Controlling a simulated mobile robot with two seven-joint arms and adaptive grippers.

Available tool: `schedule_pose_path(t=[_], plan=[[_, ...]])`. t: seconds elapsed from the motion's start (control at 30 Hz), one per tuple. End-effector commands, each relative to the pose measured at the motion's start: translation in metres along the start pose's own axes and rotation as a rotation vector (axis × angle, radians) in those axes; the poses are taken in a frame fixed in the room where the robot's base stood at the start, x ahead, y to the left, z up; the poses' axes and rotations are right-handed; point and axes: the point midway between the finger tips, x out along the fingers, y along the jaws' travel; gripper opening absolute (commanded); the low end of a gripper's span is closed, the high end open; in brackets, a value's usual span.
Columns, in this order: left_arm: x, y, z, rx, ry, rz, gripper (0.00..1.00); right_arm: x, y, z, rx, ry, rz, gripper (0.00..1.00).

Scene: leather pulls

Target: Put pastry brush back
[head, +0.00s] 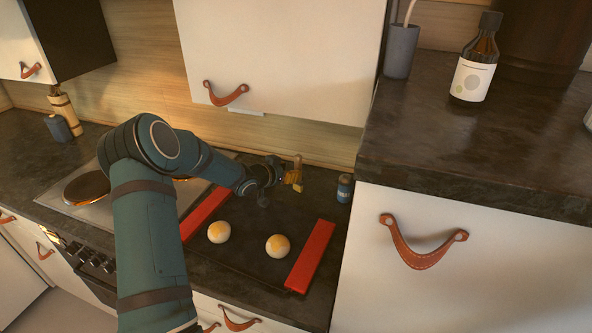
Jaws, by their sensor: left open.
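What looks like the pastry brush (297,166), a small tan upright piece with a yellowish lower part, is at the back of the dark counter near the wall. My left gripper (283,178) is open, close against the left side of the brush. I cannot tell whether its fingers are around the brush or only beside it. Two round glazed buns (219,232) (278,246) rest on a dark tray (250,263) with red ends, in front of the gripper. My right gripper is not in view.
A small blue jar (344,188) stands right of the brush. A wall cabinet (290,60) hangs above. A higher counter (450,150) at right bears a grey cup (400,52) and brown bottle (474,65).

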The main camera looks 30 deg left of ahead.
Motion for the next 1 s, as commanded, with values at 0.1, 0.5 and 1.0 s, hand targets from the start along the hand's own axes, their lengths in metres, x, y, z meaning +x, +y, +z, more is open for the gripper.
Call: schedule_pose_path(t=[0.1,0.5,1.0], plan=[[-0.027,-0.001,-0.001,0.001,-0.001,-0.002,0.42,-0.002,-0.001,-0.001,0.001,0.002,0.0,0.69],[-0.071,0.0,0.0,0.0,0.0,0.0,0.42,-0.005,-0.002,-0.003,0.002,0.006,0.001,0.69],[-0.072,0.0,0.0,0.0,0.0,0.0,0.42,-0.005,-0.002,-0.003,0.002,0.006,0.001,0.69]])
